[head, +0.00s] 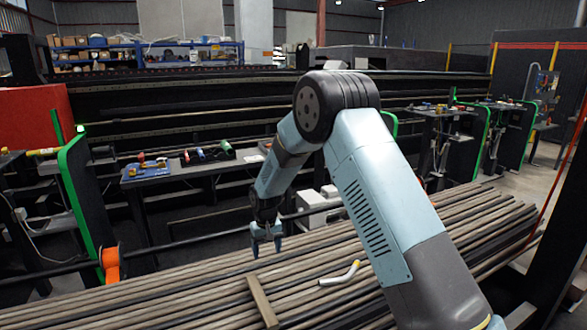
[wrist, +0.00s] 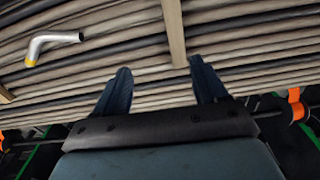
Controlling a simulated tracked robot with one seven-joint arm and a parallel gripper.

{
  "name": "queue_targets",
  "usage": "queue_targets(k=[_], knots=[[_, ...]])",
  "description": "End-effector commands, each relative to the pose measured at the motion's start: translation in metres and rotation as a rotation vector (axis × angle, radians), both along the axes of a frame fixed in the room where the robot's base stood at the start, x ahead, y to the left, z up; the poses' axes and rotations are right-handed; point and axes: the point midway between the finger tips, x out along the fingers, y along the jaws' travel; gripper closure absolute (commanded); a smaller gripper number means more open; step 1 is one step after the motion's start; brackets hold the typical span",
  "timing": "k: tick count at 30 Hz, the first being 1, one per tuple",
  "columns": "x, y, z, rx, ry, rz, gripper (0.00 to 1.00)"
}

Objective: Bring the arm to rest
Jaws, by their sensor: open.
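My gripper (head: 266,239) hangs from my light-blue arm above a bed of long dark and tan bars (head: 190,283) in the head view. It points down, with its fingers apart and nothing between them. In the wrist view my gripper (wrist: 161,88) shows two dark blue fingers spread apart over the bars. A bent metal pipe (head: 340,274) with a yellow end lies on the bars to the right of the gripper in the head view. It also shows in the wrist view (wrist: 50,44), at upper left, clear of the fingers.
A wooden batten (head: 262,302) lies across the bars below the gripper. A workbench (head: 150,173) with small tools stands behind at left. A green-edged post (head: 78,190) and an orange reel (head: 111,265) stand at left. A grey box (head: 312,205) sits behind the arm.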

Motion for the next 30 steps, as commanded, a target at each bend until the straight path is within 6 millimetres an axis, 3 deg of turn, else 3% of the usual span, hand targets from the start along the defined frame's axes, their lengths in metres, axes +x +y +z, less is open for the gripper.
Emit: queue_targets(k=[3,12,30], knots=[[-0.001,-0.018,0.035,0.009,-0.020,-0.019,0.28],[-0.013,-0.064,0.110,0.025,-0.064,-0.062,0.28],[-0.070,-0.156,0.235,0.055,-0.158,-0.151,0.28]])
